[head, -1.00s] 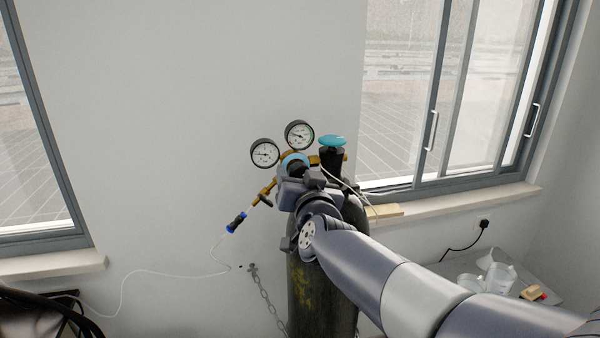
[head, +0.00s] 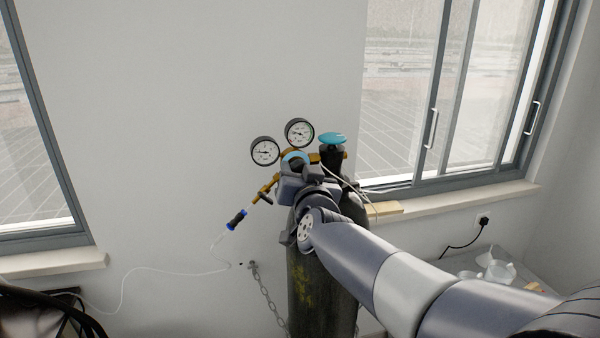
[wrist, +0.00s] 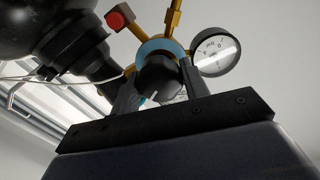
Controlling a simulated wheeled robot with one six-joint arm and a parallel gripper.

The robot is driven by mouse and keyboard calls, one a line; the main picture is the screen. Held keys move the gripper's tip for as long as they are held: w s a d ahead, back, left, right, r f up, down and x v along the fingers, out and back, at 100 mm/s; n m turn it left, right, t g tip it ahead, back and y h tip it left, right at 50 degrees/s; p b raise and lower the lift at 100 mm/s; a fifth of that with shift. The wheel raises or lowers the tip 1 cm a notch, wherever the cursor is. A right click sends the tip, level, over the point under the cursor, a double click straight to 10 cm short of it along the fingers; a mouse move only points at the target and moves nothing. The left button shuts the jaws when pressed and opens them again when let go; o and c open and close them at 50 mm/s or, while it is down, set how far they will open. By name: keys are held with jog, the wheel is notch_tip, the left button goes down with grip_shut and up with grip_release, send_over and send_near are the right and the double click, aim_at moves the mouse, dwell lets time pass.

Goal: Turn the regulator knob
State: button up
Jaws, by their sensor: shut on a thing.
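The regulator knob (wrist: 158,78) is black with a white mark and sits in front of a light-blue ring (wrist: 158,47) on the brass regulator body. In the wrist view my gripper (wrist: 160,82) has one finger on each side of the knob and is shut on it. In the head view my gripper (head: 297,178) is at the regulator, and the arm hides most of the knob. The blue ring shows just above it (head: 295,156). Two round white gauges, a left one (head: 265,151) and a right one (head: 299,133), stand above the regulator.
A dark gas cylinder (head: 310,290) stands under my arm, with a turquoise valve handwheel (head: 332,139) on top. A blue-and-black hose fitting (head: 236,220) hangs at the left with a thin white tube. A chain (head: 266,295) runs beside the cylinder. Windows flank the wall.

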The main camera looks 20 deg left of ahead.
jog(key=shift+m+b, duration=0.4)
jog(key=shift+m, duration=0.6)
jog(key=o, duration=0.9)
jog(key=shift+o, duration=0.2)
jog(key=v, duration=1.1)
jog(key=shift+w+a, duration=0.1)
